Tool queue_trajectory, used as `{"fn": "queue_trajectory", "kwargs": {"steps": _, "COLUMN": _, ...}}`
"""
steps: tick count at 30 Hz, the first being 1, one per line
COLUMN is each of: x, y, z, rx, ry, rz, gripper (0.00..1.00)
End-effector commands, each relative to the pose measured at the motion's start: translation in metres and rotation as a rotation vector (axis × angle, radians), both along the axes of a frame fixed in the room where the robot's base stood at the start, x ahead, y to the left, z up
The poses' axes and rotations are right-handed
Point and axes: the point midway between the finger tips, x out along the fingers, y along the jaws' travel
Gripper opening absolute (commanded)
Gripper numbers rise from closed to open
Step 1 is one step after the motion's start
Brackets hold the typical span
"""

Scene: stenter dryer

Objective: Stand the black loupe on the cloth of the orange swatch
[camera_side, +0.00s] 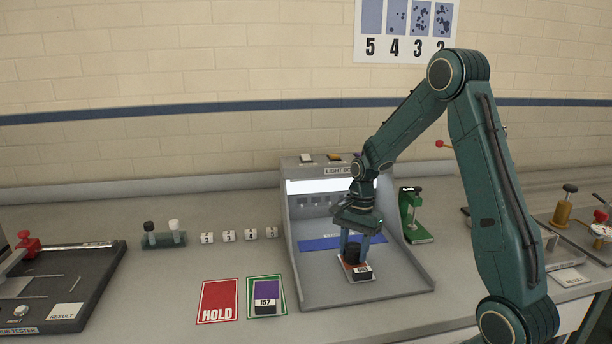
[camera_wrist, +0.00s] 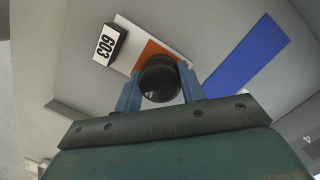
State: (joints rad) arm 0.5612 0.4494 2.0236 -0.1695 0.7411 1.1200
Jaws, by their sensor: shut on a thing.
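The black loupe (camera_wrist: 159,78) is between the two fingers of my gripper (camera_wrist: 160,92), which is shut on it. In the side view the loupe (camera_side: 353,252) is upright between the fingertips of my gripper (camera_side: 355,247), low over the orange swatch. The orange swatch (camera_wrist: 152,50) is a white card with an orange cloth patch, lying on the grey floor of the light box; it also shows in the side view (camera_side: 345,275). The loupe hides part of the orange cloth. Whether the loupe's base touches the cloth I cannot tell.
A blue strip (camera_wrist: 245,52) lies farther back in the light box (camera_side: 295,230). Red HOLD card (camera_side: 217,298) and a purple swatch (camera_side: 266,290) lie left of the box. A green stand (camera_side: 413,215) is right.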

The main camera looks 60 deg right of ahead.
Motion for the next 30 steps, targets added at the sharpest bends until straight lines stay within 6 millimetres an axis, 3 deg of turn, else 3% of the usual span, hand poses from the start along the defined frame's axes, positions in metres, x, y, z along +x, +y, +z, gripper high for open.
{"fn": "queue_trajectory", "kwargs": {"steps": 8, "x": 0.000, "y": 0.000, "z": 0.000, "rx": 0.000, "ry": 0.000, "rz": 0.000, "gripper": 0.17}}
{"fn": "queue_trajectory", "kwargs": {"steps": 9, "x": 0.000, "y": 0.000, "z": 0.000, "rx": 0.000, "ry": 0.000, "rz": 0.000, "gripper": 0.45}}
{"fn": "queue_trajectory", "kwargs": {"steps": 12, "x": 0.000, "y": 0.000, "z": 0.000, "rx": 0.000, "ry": 0.000, "rz": 0.000, "gripper": 0.65}}
{"fn": "queue_trajectory", "kwargs": {"steps": 23, "x": 0.000, "y": 0.000, "z": 0.001, "rx": 0.000, "ry": -0.001, "rz": 0.000, "gripper": 0.65}}
{"fn": "queue_trajectory", "kwargs": {"steps": 30, "x": 0.001, "y": -0.003, "z": 0.015, "rx": -0.001, "ry": -0.003, "rz": -0.001, "gripper": 0.65}}
